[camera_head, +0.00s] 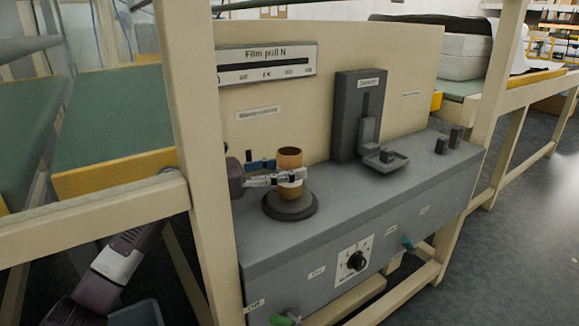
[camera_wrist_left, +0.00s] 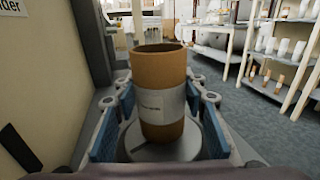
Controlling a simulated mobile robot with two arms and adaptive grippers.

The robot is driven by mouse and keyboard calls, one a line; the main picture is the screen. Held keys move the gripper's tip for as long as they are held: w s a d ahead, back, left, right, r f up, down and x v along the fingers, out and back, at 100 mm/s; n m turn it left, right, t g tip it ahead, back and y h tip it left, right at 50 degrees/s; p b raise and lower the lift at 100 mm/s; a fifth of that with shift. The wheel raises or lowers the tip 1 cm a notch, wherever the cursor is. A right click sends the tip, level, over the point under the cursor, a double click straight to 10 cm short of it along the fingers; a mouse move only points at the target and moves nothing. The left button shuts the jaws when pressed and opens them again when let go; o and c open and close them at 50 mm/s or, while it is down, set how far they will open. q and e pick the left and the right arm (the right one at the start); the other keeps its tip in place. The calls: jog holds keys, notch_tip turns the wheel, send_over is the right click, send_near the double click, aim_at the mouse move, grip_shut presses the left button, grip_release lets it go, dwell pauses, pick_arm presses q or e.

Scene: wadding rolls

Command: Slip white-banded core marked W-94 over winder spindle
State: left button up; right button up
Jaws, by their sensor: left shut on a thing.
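A brown cardboard core (camera_head: 288,158) with a white band stands upright between the fingers of my left gripper (camera_head: 290,178). In the left wrist view the core (camera_wrist_left: 159,64) has a small label on its band, too small to read. My left gripper (camera_wrist_left: 158,110) is shut on it around the band. The core is over the round dark grey disc (camera_head: 305,207) on the machine's top, its lower end at or just above the disc. The spindle does not show, and I cannot tell whether the core is around it. My right gripper is not in view.
A cream panel (camera_head: 345,50) with a "Film pull N" sign (camera_head: 267,65) rises behind the disc. A dark grey upright fixture (camera_head: 345,115) stands right of it. A cream post (camera_head: 190,150) rises in front at left. The grey machine top (camera_head: 335,205) is clear between disc and fixture.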

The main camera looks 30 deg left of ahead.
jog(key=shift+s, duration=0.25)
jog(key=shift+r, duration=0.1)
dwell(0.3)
pick_arm(q)
jog(key=shift+r+p, duration=0.15)
jog(key=shift+p, duration=0.45)
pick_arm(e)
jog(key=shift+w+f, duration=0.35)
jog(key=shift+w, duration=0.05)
pick_arm(q)
jog(key=shift+f, duration=0.2)
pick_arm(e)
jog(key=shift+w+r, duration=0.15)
pick_arm(q)
jog(key=shift+f, duration=0.55)
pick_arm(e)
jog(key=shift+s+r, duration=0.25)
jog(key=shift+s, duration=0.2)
pick_arm(q)
jog(key=o, duration=0.8)
jog(key=shift+o, duration=0.2)
